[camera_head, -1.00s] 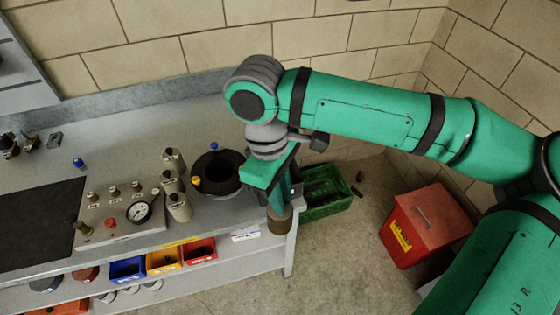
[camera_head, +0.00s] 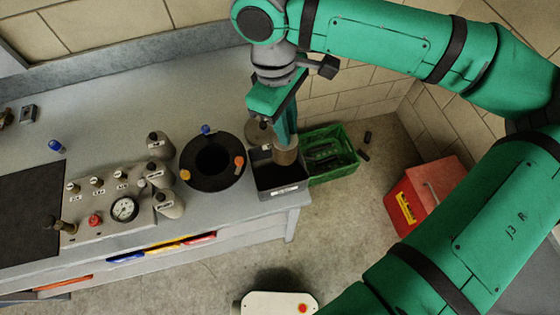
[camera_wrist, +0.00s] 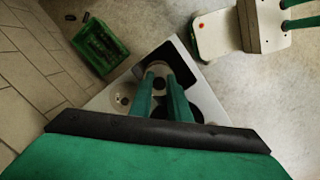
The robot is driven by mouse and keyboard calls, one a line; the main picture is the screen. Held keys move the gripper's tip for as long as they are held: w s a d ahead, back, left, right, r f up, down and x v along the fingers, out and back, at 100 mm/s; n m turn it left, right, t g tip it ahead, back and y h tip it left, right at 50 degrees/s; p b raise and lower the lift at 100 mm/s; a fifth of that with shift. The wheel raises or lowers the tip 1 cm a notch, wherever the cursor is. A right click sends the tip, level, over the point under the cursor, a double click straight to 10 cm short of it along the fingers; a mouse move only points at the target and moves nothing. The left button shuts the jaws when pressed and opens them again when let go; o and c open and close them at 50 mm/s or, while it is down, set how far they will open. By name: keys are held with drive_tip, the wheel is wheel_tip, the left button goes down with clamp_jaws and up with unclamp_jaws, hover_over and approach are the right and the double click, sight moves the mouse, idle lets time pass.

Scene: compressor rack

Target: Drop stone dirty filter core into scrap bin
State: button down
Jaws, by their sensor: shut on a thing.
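My gripper (camera_head: 286,133) points down and is shut on a brownish, stone-coloured cylindrical filter core (camera_head: 285,154). The core hangs upright over the dark open bin (camera_head: 282,188) with a white label, at the right front corner of the bench. I cannot tell whether its lower end is below the bin's rim. In the wrist view, my two fingers (camera_wrist: 160,88) reach down to the round top of the core (camera_wrist: 158,68), above the dark bin opening. The core and fingers hide part of the bin's inside.
A black ring-shaped housing (camera_head: 192,172) with coloured knobs stands left of the bin. A round lidded part (camera_head: 257,133) sits behind it. A gauge panel (camera_head: 100,220) and several grey bottles are farther left. A green crate (camera_head: 345,172) and red box (camera_head: 425,200) stand on the floor.

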drive_tip(key=shift+f, duration=0.5)
drive_tip(key=f, duration=0.3)
drive_tip(key=shift+s+a+f, duration=0.1)
drive_tip(key=shift+s+f, duration=0.05)
drive_tip(key=shift+s, duration=0.2)
drive_tip(key=shift+f, duration=0.55)
drive_tip(key=shift+w, duration=0.1)
drive_tip(key=c, duration=1.6)
unclamp_jaws()
drive_tip(key=shift+r, duration=0.1)
drive_tip(key=r, duration=0.3)
drive_tip(key=a+r, duration=0.1)
drive_tip(key=r, duration=0.6)
drive_tip(key=shift+w+a+r, duration=0.2)
drive_tip(key=shift+w+r, duration=0.05)
drive_tip(key=shift+w, duration=0.15)
